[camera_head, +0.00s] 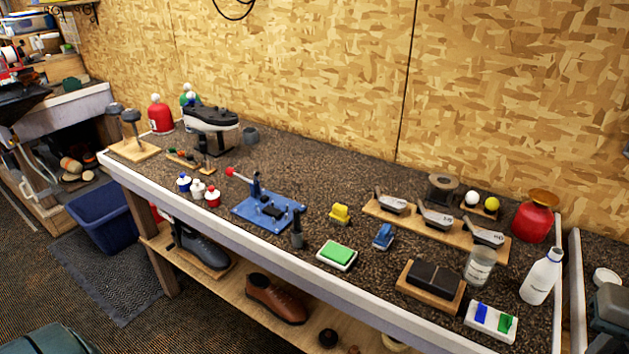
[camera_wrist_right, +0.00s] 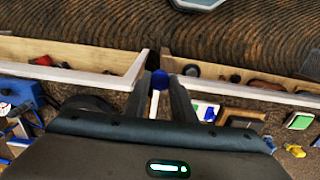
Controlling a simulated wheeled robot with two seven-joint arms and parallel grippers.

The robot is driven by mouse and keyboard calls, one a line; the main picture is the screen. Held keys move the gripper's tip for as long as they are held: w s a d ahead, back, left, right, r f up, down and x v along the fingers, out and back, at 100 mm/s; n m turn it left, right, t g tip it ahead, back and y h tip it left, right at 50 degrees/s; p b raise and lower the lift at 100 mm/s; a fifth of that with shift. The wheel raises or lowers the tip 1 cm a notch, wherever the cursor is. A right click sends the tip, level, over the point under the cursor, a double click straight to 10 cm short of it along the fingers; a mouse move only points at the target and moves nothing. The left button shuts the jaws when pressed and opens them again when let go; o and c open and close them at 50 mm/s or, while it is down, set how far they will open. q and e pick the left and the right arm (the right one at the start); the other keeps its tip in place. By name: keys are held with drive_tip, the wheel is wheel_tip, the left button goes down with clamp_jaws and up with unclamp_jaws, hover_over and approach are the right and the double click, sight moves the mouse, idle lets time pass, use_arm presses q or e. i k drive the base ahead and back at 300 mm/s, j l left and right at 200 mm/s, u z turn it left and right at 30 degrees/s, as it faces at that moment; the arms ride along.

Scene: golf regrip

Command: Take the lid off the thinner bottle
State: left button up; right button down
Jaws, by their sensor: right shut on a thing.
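A white bottle (camera_head: 541,277) with a tapered shoulder stands upright near the right end of the workbench in the head view. The fingers hide part of the lid. The right fingertips do not show in the head view. My left gripper is not in view.
A clear cup (camera_head: 479,266), a red container (camera_head: 535,217) and a white tray (camera_head: 490,322) with blue and green pieces surround the bottle. Golf club heads on a wooden board (camera_head: 437,225) lie further left. The wall rises behind the bench. A white disc (camera_head: 606,276) lies far right.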

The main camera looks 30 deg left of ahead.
sight(544, 273)
drive_tip(key=u, duration=0.45)
drive_tip(key=i+u, duration=0.15)
drive_tip(key=u, duration=0.7)
drive_tip(key=i+l+u, duration=0.1)
drive_tip(key=u, duration=0.3)
drive_tip(key=i, duration=0.5)
